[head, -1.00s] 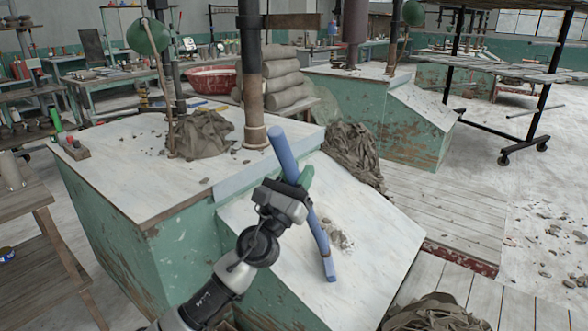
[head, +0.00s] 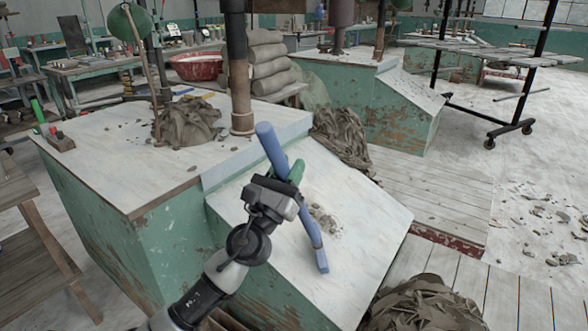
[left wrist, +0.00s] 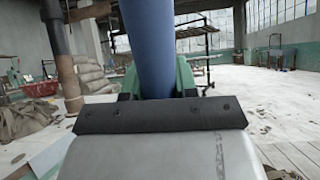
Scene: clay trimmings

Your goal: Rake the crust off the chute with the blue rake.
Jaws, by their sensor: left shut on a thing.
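The blue rake (head: 274,148) is in my left gripper (head: 290,172), which is shut on its handle. The rake slants over the chute (head: 355,205), its head (head: 321,258) low, near the chute's lower part. I cannot tell whether the head touches the surface. Grey-brown crust (head: 325,222) lies in a small patch on the chute, just right of the rake's shaft. In the left wrist view the blue handle (left wrist: 146,45) rises between the green fingers. My right gripper is not in view.
A clay heap (head: 187,124) and a dark post (head: 240,90) stand on the table top (head: 110,160) above the chute. More clay heaps lie behind the chute (head: 345,140) and at its foot (head: 425,305). Wooden slats (head: 430,195) cover the floor to the right.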

